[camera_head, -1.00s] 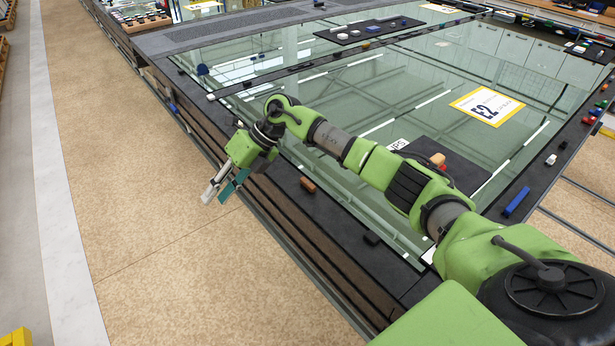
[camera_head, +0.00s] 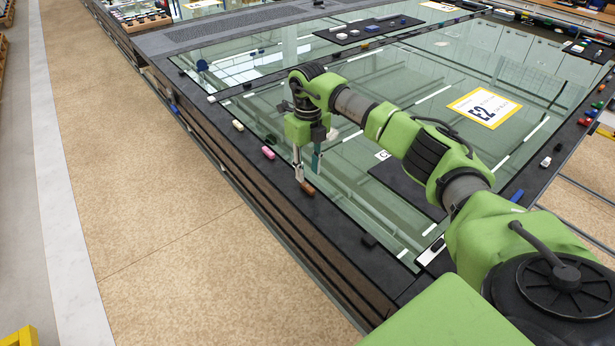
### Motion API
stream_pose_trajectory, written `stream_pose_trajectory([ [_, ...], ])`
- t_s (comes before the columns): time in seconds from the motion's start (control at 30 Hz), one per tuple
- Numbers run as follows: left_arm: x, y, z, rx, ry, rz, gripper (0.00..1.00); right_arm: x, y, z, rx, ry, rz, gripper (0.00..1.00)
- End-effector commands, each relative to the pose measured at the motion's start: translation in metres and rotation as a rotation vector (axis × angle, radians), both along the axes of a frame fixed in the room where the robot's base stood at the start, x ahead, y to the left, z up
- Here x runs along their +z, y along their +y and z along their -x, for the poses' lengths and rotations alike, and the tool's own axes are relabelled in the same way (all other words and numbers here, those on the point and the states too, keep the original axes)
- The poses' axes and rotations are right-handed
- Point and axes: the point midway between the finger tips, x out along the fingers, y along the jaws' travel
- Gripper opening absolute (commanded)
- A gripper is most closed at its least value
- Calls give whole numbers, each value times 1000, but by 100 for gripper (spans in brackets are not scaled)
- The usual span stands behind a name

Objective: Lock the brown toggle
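A small brown toggle (camera_head: 307,188) sits on the dark edge rail of the large glazed frame (camera_head: 318,213). My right gripper (camera_head: 307,173) points down just above the toggle, one finger at its left and the other a little to its right. The fingers are apart, with nothing seen between them. Whether a finger touches the toggle I cannot tell. My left gripper is not in the view.
A pink toggle (camera_head: 268,153), a white toggle (camera_head: 238,125) and a black toggle (camera_head: 369,240) lie along the same rail. A dark panel (camera_head: 405,185) lies on the glass beneath my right arm. A yellow E2 sign (camera_head: 485,107) lies farther right. Open floor lies left of the frame.

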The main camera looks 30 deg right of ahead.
Motion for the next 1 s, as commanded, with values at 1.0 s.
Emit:
stream_pose_trajectory([
  [1.0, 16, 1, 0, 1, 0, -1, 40, -51, 1, -1, 2, -1, -2, 0],
])
